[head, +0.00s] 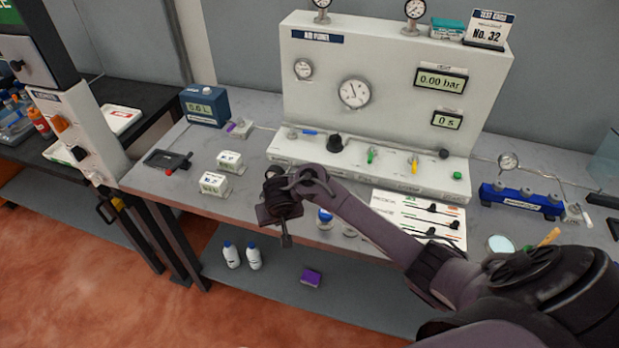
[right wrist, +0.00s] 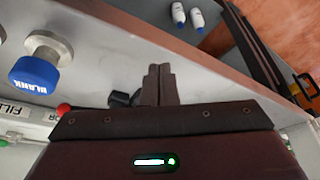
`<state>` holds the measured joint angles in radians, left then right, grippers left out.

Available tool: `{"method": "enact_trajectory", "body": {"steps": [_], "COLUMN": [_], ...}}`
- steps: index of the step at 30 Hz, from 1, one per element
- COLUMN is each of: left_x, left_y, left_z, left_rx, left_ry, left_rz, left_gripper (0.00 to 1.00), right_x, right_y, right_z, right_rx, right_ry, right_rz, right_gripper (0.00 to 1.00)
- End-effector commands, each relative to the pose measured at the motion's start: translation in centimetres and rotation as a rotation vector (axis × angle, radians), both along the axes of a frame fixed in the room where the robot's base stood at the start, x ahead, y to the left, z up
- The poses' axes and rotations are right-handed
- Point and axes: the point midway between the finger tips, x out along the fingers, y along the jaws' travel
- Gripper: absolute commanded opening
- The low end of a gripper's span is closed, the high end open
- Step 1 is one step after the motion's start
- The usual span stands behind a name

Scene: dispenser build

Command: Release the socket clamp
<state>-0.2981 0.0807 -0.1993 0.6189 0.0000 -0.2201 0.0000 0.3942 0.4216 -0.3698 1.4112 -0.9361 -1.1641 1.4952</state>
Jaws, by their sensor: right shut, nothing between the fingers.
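My right gripper (head: 286,240) is over the front edge of the bench, in front of the panel. Its fingers (right wrist: 160,84) are pressed together, with nothing between them. In the right wrist view a red ball knob (right wrist: 63,109) and a dark part (right wrist: 122,99) are just left of the fingers, beside a label starting "FILL". They may belong to the socket clamp; my gripper body hides the rest, and I cannot tell whether it is closed. In the head view my right arm covers this spot. My left gripper is in neither view.
A blue cap marked BLANK (right wrist: 35,75) is near the gripper; it also shows in the head view (head: 325,215). Two white boxes (head: 214,184) and a black fixture (head: 168,160) stand to the left. The white panel (head: 390,80) rises behind. Bottles (head: 232,255) stand on the lower shelf.

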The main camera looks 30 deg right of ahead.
Motion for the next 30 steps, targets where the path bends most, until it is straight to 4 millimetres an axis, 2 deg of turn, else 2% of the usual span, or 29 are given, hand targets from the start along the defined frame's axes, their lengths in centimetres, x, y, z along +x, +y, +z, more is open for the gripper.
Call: {"method": "enact_trajectory", "body": {"steps": [5, 9, 12, 15, 21, 30], "left_x": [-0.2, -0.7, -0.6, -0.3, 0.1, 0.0], "left_y": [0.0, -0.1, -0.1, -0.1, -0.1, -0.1], "left_z": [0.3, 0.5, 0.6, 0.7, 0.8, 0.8], "left_rx": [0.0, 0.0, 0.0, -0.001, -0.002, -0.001], "left_ry": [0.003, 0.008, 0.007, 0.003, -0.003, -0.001], "left_rz": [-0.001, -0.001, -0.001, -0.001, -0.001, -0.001], "left_gripper": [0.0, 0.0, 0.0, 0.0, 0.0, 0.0], "right_x": [2.6, 4.5, 5.3, 5.5, 5.5, 5.5], "right_y": [-3.7, -7.9, -11.0, -13.3, -15.2, -15.3], "right_z": [2.7, 5.8, 8.3, 10.1, 11.8, 11.8], "right_rx": [-0.009, -0.01, -0.008, -0.002, 0.004, 0.006], "right_ry": [0.0, 0.004, 0.007, 0.01, 0.013, 0.013], "right_rz": [-0.126, -0.281, -0.404, -0.5, -0.593, -0.598], "right_gripper": [0.0, 0.0, 0.0, 0.0, 0.0, 0.0]}}
